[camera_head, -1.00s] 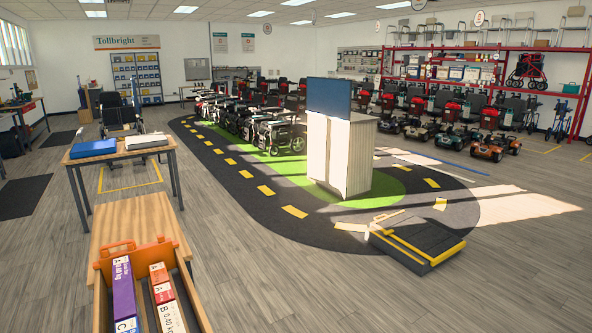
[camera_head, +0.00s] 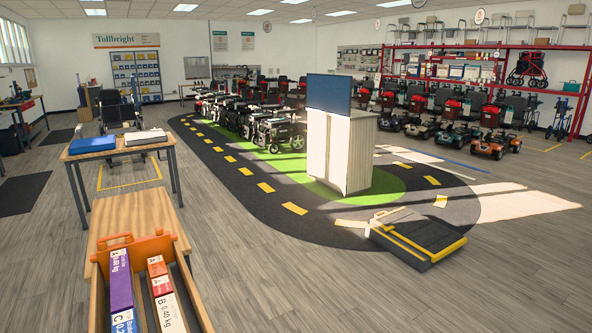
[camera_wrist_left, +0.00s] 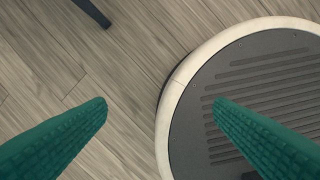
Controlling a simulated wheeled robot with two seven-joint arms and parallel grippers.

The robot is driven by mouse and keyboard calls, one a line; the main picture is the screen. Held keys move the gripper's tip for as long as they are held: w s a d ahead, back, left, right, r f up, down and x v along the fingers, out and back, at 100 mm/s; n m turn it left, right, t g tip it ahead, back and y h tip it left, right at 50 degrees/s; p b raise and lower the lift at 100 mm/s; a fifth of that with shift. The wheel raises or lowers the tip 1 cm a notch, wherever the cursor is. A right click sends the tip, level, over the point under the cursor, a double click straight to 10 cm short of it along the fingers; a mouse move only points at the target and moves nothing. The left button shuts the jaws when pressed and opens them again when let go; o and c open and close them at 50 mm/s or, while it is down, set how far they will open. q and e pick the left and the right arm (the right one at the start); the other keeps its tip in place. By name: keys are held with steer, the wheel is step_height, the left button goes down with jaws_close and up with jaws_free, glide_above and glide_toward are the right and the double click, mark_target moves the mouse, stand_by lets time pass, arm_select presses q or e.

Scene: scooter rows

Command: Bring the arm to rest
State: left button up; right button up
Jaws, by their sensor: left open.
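My left gripper (camera_wrist_left: 159,103) shows in the left wrist view as two green ribbed fingers. They are wide apart, with nothing between them, above the grey wood-look floor (camera_wrist_left: 45,75). No arm or gripper of mine shows in the head view. My right gripper is in neither view.
A wooden-topped stand (camera_head: 140,213) at the lower left holds an orange-handled tray (camera_head: 97,285) with labelled boxes. Behind it is a table (camera_head: 120,150). A white counter (camera_head: 340,155) and a black-and-yellow ramp (camera_head: 418,238) stand farther right. Floor (camera_head: 265,285) between is clear.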

arm_select(q)
steer(key=s+a+f, duration=0.1)
steer(key=s+f, duration=0.3)
steer(key=s, duration=0.3)
steer(key=shift+a+f+g, duration=0.25)
steer(key=shift+f+g, duration=0.05)
steer(key=shift+f, duration=0.05)
steer(key=shift+s, duration=0.1)
